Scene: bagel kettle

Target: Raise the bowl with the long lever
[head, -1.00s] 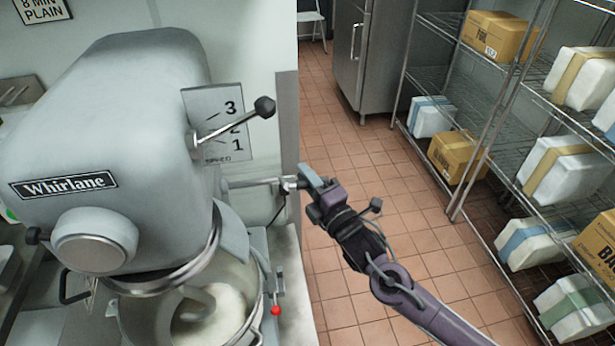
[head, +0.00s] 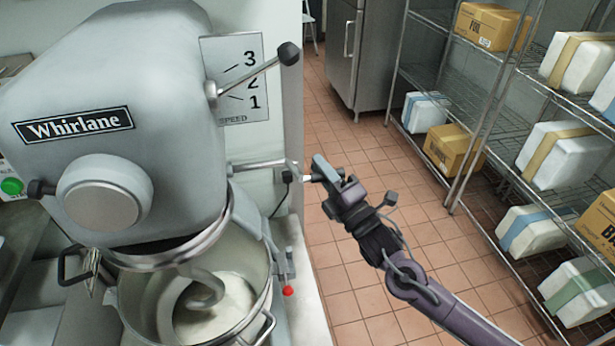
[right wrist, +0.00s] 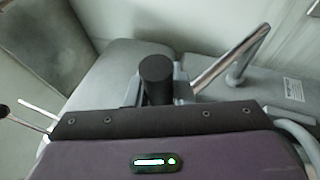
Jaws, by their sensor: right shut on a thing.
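The grey mixer (head: 95,65) stands at the left in the head view. Its steel bowl (head: 262,290) sits under the head around the dough hook (head: 207,290), with pale dough (head: 232,300) inside. A long metal lever (head: 258,165) reaches right from the mixer's side. My right gripper (head: 310,172) is shut at its outer end. In the right wrist view a black cylindrical grip (right wrist: 156,78) stands at my jaws, beside a bent metal rod (right wrist: 230,58). The jaws partly hide the grip. My left gripper is not in view.
A speed lever with a black ball (head: 288,53) juts out above the long lever, beside the numbered speed plate (head: 232,90). A short red-knobbed lever (head: 288,291) is below. Wire shelves (head: 490,95) with boxes stand right. The tiled floor (head: 385,150) between is clear.

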